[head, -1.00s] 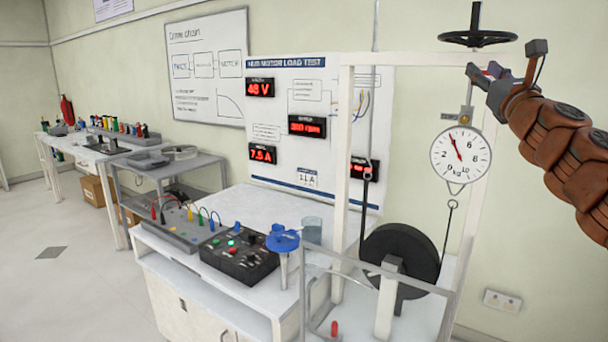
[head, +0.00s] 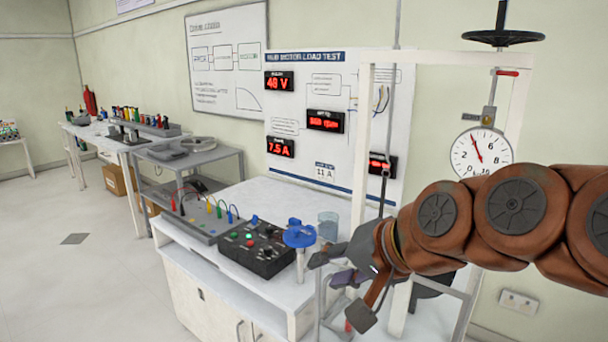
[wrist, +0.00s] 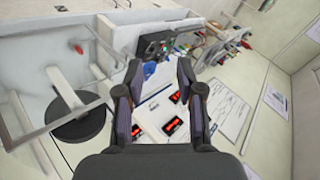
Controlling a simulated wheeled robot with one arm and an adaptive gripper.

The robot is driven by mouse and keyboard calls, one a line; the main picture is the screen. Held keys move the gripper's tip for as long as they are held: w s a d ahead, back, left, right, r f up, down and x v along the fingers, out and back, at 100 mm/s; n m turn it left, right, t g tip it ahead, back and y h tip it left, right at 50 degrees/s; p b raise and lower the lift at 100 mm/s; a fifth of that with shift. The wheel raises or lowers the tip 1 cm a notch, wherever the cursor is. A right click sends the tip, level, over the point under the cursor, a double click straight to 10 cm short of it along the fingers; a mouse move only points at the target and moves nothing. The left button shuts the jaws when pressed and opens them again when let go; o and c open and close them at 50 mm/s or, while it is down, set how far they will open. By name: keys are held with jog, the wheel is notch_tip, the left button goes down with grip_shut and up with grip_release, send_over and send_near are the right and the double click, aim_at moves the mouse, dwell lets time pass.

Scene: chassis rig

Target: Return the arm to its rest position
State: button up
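My brown jointed arm reaches in from the right of the head view, in front of the test rig. My gripper (head: 332,268) hangs near the front of the rig, just right of the blue-topped knob (head: 299,236). In the wrist view my gripper (wrist: 158,100) has its two fingers apart with nothing between them. The arm covers most of the black wheel, which shows in the wrist view (wrist: 78,120). The dial scale (head: 481,153) hangs from the white frame (head: 361,150) above the arm.
A clear beaker (head: 328,226) stands beside the blue-topped knob. The display board (head: 306,105) shows red readouts. A handwheel (head: 502,38) tops the frame. Open floor (head: 60,285) lies at the left.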

jog(key=s+d+f+n+g+h, duration=0.2)
jog(key=s+d+f+g+h, duration=0.1)
jog(key=s+d+f, duration=0.4)
jog(key=s+d+f+n+g+h, duration=0.2)
jog(key=s+d+f+g+h, duration=0.2)
jog(key=s+f, duration=0.9)
jog(key=s+d+g+p, duration=0.1)
jog(key=d, duration=0.2)
jog(key=shift+s+g, duration=0.2)
jog(key=shift+g, duration=0.2)
